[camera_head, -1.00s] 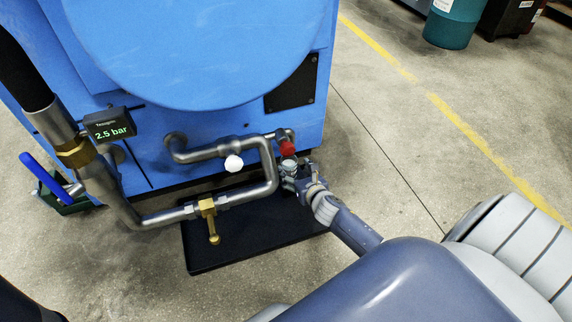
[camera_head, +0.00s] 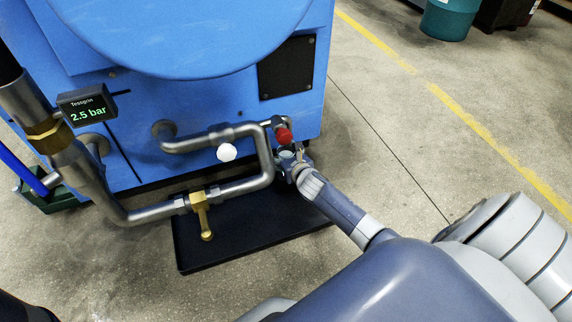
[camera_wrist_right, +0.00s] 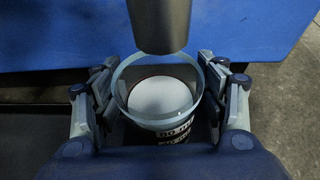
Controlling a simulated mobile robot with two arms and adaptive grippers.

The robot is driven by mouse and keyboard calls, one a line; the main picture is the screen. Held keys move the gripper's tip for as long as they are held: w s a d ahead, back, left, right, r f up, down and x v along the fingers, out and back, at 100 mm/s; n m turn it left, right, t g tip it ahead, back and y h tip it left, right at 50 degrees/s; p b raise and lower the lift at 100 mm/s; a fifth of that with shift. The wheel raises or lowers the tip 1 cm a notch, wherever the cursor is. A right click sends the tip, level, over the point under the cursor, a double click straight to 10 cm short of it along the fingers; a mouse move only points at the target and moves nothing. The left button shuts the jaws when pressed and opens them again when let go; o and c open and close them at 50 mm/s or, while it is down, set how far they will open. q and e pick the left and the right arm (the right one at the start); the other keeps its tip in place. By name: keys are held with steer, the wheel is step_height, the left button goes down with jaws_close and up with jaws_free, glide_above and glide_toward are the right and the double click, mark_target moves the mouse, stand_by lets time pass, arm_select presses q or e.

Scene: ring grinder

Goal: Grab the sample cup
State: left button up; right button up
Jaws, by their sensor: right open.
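The sample cup (camera_wrist_right: 163,98) is a round, clear-rimmed cup with a whitish inside and black-and-white lettering on its side. In the right wrist view it stands between the two fingers of my right gripper (camera_wrist_right: 160,88), which is open, with a finger on each side. Whether the fingers touch the cup is not clear. A grey pipe end (camera_wrist_right: 160,25) is just above the cup's rim. In the head view my right gripper (camera_head: 296,165) is below the red knob (camera_head: 284,135), and the cup (camera_head: 286,155) is mostly hidden. My left gripper is not in view.
A black tray (camera_head: 215,257) lies below. The floor at right is open.

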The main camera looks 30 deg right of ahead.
steer(key=shift+w, duration=0.2)
steer(key=c, duration=1.3)
steer(key=shift+r, duration=0.15)
steer(key=shift+c, duration=0.2)
